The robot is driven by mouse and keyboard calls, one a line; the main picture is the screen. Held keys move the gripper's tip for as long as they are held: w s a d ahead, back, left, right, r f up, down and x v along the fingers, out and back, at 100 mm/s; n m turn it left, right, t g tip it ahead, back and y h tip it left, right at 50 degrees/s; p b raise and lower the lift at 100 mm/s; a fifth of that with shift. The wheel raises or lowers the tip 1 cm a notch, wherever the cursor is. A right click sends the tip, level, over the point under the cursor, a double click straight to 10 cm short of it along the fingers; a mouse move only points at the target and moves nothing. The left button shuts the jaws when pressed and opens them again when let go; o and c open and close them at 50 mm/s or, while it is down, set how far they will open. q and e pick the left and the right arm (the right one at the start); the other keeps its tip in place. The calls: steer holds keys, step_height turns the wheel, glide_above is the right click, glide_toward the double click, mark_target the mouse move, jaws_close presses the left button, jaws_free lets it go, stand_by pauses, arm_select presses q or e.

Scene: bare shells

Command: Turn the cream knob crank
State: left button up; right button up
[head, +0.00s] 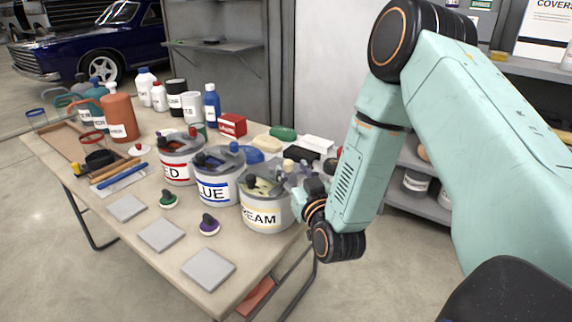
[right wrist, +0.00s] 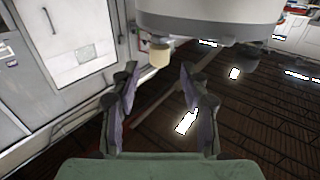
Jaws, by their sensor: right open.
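The cream can (head: 264,212) stands at the right front corner of the table, labelled in black letters. A small cream knob (head: 288,164) shows above its right rim. In the right wrist view the cream knob (right wrist: 160,53) hangs beside a large pale rounded body, straight ahead of the fingers. My right gripper (head: 296,180) is at the can's right side, partly hidden by its own wrist. In the right wrist view my right gripper (right wrist: 159,76) has its fingers apart with nothing between them; the knob lies just beyond the tips. My left gripper is out of view.
The blue can (head: 215,185) and red can (head: 181,160) stand left of the cream can. Grey square tiles (head: 208,269) and a purple-based knob tool (head: 209,226) lie in front. A shelf unit (head: 425,205) stands behind my right arm.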

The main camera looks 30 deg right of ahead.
mark_target(290, 167)
steer(key=x, duration=0.4)
steer(key=shift+d+f, duration=0.1)
steer(key=shift+f, duration=0.25)
steer(key=shift+w+r, duration=0.15)
steer(key=shift+w, duration=0.15)
steer(key=shift+r, duration=0.1)
steer(key=shift+s, duration=0.1)
steer(key=shift+c, duration=0.9)
steer(key=c, duration=0.5)
jaws_close()
